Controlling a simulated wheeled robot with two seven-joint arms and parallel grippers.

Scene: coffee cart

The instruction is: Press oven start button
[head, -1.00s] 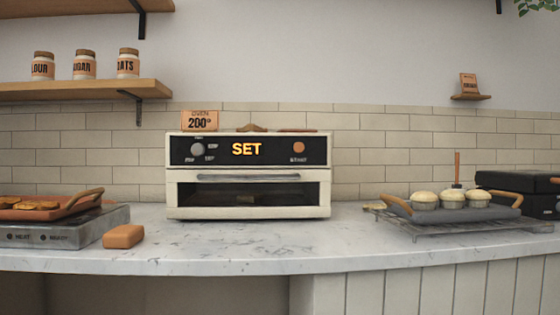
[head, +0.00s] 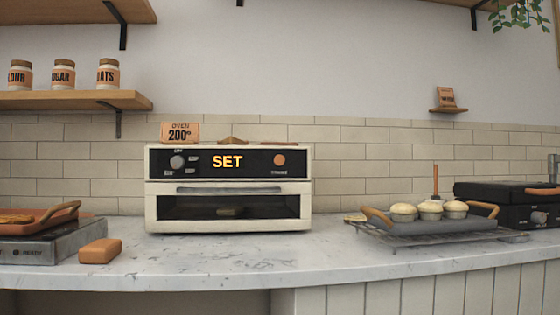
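The cream oven (head: 228,188) stands on the marble counter, left of the picture's middle. Its black panel shows the lit word SET (head: 227,162) in orange. The round orange start button (head: 279,160) is at the panel's right, with a small label under it too small to read surely. A grey knob (head: 177,162) is at the panel's left. The oven door (head: 228,204) is shut, with a bar handle across its top; something small shows dimly behind the glass. Neither of my grippers is in the head view.
An orange block (head: 100,251) lies left of the oven, beside a grey warmer (head: 50,246) with a terracotta tray. At right, a tray of muffins (head: 430,229) sits on a wire rack, near a black appliance (head: 510,204). The counter before the oven (head: 240,262) is clear.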

